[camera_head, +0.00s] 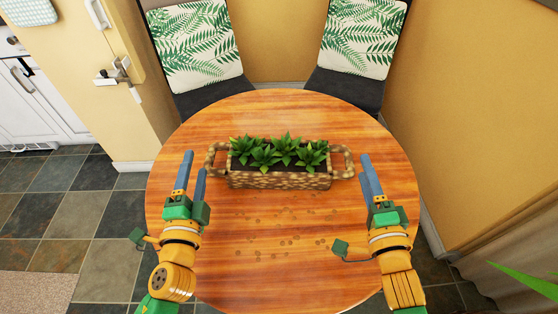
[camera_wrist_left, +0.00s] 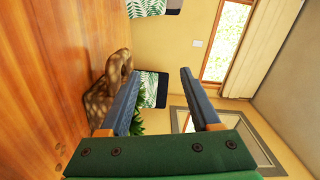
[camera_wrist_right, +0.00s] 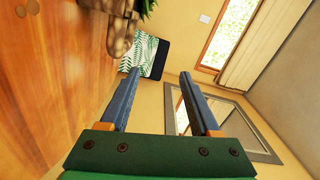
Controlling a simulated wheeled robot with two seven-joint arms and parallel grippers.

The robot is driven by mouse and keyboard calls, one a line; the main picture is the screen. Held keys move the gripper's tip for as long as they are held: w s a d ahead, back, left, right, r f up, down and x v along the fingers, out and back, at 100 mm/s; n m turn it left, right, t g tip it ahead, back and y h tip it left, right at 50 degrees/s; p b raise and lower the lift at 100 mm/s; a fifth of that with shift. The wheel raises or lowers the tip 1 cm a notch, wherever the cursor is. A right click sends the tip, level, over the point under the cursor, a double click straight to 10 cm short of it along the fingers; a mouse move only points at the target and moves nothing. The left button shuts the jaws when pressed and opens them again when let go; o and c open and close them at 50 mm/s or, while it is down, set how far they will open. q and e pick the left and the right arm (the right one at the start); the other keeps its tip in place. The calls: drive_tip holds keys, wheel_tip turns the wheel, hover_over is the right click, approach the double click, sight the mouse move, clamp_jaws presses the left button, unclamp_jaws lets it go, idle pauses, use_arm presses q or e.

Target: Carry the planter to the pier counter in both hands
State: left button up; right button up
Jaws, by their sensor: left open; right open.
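The planter (camera_head: 280,180) is a long, woven-looking brown trough with leafy green plants and a loop handle at each end. It stands on the round wooden table (camera_head: 270,250). My left gripper (camera_head: 194,163) is open and empty, just left of the left handle (camera_head: 216,160). In the left wrist view this handle (camera_wrist_left: 118,66) shows beside one finger, not between the two. My right gripper (camera_head: 367,160) is open and empty, just right of the right handle (camera_head: 343,162). The right wrist view shows part of the planter (camera_wrist_right: 121,30) beyond one finger. I cannot identify the pier counter.
Two chairs with leaf-patterned backs (camera_head: 195,45) (camera_head: 361,38) stand behind the table. A yellow wall closes the back and right. A white cabinet (camera_head: 35,95) stands at the left, with open tiled floor (camera_head: 75,215) in front of it.

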sight(208, 163)
use_arm(q)
wheel_tip(208, 163, down, 7)
drive_tip(key=shift+d, duration=0.1)
use_arm(e)
wheel_tip(208, 163, down, 7)
drive_tip(key=shift+r, duration=0.1)
use_arm(q)
drive_tip(key=w, duration=0.7)
drive_tip(key=shift+w+a, duration=0.25)
drive_tip(key=shift+a, duration=0.1)
use_arm(e)
drive_tip(key=w, duration=0.7)
drive_tip(key=shift+w+a, duration=0.25)
drive_tip(key=shift+a, duration=0.1)
use_arm(q)
clamp_jaws()
use_arm(e)
clamp_jaws()
drive_tip(key=shift+f, duration=0.2)
